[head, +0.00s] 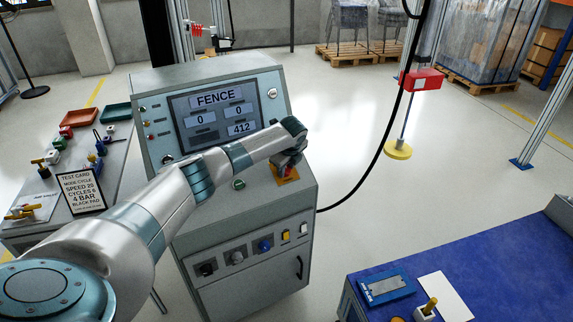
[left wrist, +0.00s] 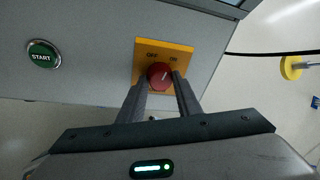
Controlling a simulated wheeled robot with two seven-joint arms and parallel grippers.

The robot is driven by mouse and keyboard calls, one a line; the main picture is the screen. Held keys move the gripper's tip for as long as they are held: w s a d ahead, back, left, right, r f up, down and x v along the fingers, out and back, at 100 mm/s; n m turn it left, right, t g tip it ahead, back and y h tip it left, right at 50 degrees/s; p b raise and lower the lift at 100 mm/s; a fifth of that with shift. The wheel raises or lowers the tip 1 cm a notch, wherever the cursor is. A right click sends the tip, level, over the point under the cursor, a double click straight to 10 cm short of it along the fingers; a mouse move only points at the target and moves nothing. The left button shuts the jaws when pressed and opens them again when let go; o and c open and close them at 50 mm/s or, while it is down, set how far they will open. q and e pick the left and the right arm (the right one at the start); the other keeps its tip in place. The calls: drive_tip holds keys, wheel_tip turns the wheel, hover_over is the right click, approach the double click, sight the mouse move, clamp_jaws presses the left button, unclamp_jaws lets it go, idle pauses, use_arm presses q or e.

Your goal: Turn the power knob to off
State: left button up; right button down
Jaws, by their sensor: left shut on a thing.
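The red power knob (left wrist: 159,75) sits on a yellow-orange plate (left wrist: 184,48) marked OFF at left and ON at right. Its pale mark seems to lean toward ON. My left gripper (left wrist: 161,80) is shut on the knob, one finger on each side, in the left wrist view. In the head view my left gripper (head: 290,160) reaches down over the sloped face of the grey console (head: 255,205) and mostly hides the knob. Part of the plate (head: 286,175) shows below it there. My right gripper is out of view.
A green START button (left wrist: 42,55) lies left of the plate. The console screen (head: 214,118) reads FENCE. A test card (head: 80,191) stands on the left table. A blue-topped bench (head: 490,265) is at lower right. A black cable (head: 385,135) hangs right of the console.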

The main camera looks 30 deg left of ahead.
use_arm(q)
drive_tip(key=n+p, duration=0.2)
drive_tip(key=n, duration=0.2)
drive_tip(key=shift+s+r+t+p, duration=0.1)
drive_tip(key=shift+t+p, duration=0.3)
drive_tip(key=n+y+p, duration=0.1)
drive_tip(key=n, duration=0.3)
drive_tip(key=shift+d+t+p, duration=0.1)
drive_tip(key=shift+t+p, duration=0.2)
drive_tip(key=shift+p, duration=0.05)
drive_tip(key=shift+n, duration=0.3)
drive_tip(key=o, duration=1)
drive_tip(key=b+v, duration=0.3)
drive_tip(key=v, duration=1.4)
drive_tip(key=shift+s+d, duration=0.1)
drive_tip(key=shift+d, duration=0.05)
